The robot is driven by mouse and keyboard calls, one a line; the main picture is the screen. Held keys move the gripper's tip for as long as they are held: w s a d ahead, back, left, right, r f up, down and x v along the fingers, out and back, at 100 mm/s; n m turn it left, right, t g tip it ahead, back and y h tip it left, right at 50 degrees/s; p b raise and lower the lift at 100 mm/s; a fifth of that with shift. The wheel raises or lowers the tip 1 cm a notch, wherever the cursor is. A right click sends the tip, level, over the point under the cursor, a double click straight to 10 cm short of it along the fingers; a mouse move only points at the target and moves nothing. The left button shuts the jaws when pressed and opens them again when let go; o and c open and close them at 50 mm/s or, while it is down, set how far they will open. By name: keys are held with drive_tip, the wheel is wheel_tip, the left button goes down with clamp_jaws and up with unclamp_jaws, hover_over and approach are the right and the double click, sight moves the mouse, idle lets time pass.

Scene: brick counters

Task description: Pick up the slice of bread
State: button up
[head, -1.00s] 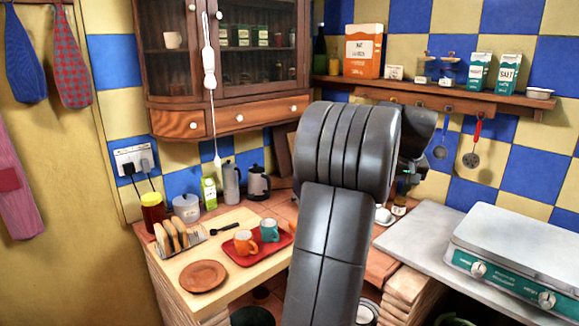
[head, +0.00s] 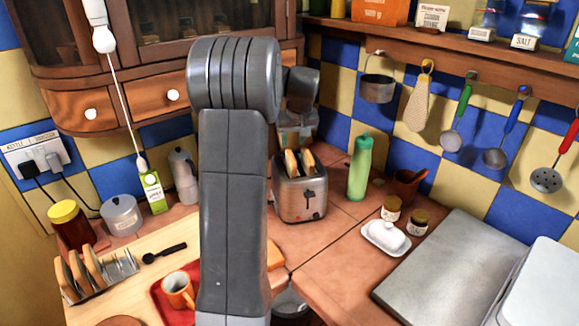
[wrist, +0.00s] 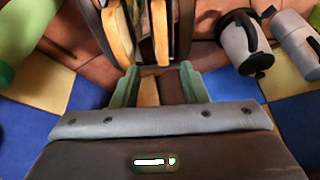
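Two slices of bread (head: 291,162) stick up out of the slots of a grey toaster (head: 301,200) on the tiled counter. In the wrist view, one slice (wrist: 118,36) is at the top left and the other slice (wrist: 159,32) is right of it, inside the toaster (wrist: 185,30). More bread slices (head: 77,273) stand in a metal toast rack on the board at the left. My gripper (wrist: 160,87) is open, its two green fingers apart and pointing at the toaster. In the head view it shows small and partly hidden above the toaster (head: 298,135).
A green bottle (head: 359,168) stands right of the toaster. A white butter dish (head: 386,237) and small jars (head: 418,222) are farther right. An orange mug (head: 178,290) sits on a red tray. Utensils hang on the wall. My arm hides part of the counter.

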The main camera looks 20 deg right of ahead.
sight(291, 154)
drive_tip(key=shift+a+f, duration=0.1)
drive_tip(key=shift+f, duration=0.15)
drive_tip(key=x, duration=0.1)
drive_tip(key=p+x, duration=0.1)
drive_tip(key=x, duration=0.2)
drive_tip(key=shift+s+a+f, duration=0.15)
drive_tip(key=shift+s+f, duration=0.1)
drive_tip(key=shift+f, duration=0.2)
clamp_jaws()
